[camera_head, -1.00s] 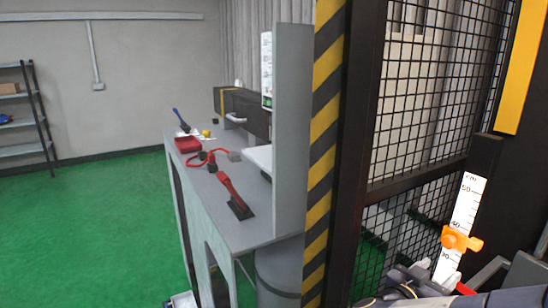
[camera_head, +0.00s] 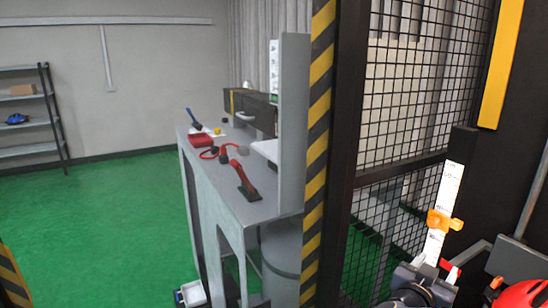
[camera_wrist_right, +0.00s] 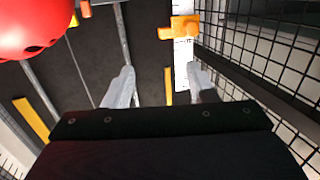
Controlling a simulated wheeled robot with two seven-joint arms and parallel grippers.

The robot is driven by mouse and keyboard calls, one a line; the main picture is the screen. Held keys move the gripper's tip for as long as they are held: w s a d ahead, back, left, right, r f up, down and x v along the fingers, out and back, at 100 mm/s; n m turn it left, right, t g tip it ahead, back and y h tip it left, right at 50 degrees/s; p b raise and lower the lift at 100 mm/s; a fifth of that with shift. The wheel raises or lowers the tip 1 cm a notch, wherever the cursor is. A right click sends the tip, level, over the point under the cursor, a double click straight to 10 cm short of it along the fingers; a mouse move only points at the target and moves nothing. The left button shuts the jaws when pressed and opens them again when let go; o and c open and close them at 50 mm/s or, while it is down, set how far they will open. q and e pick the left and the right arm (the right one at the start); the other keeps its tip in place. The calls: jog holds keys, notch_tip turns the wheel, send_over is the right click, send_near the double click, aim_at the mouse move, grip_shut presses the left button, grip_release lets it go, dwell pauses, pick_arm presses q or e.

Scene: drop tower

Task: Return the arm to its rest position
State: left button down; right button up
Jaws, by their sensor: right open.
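My right gripper (camera_head: 428,268) shows at the bottom right of the head view, low in front of the tower's ruler. In the right wrist view its two grey fingers (camera_wrist_right: 160,74) stand apart with nothing between them. A white ruler (camera_head: 433,245) with an orange slider (camera_head: 440,221) stands upright beyond the gripper. The slider also shows in the wrist view (camera_wrist_right: 179,29), above and beyond the fingers and apart from them. My left gripper is in neither view.
A black mesh cage (camera_head: 408,110) and a yellow-black striped post (camera_head: 318,150) stand close by. A rounded red object (camera_head: 527,293) is at the bottom right. A grey bench (camera_head: 240,208) holds red tools and a red tray (camera_head: 201,139). Green floor is clear at left.

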jog(key=s+a+r+n+t+y, duration=0.1)
jog(key=s+a+n+y, duration=0.2)
jog(key=a+y, duration=0.3)
jog(key=s+a+r+n+t+y, duration=0.1)
jog(key=s+a+n+t+y, duration=0.15)
jog(key=a+y, duration=0.4)
jog(key=s+f+g+y, duration=0.1)
jog(key=s+f+g, duration=0.2)
jog(key=s, duration=0.3)
jog(key=s+f+n+g+y, duration=0.1)
jog(key=s+f+g, duration=0.2)
jog(key=s, duration=0.4)
jog(key=s+a+f+n+g+y, duration=0.1)
jog(key=s+f+g+y, duration=0.1)
jog(key=s, duration=0.4)
notch_tip(320, 180, down, 2)
jog(key=shift+s+f+g, duration=0.1)
jog(key=shift+s+g, duration=0.15)
jog(key=shift+g, duration=0.6)
jog(key=shift+a, duration=0.1)
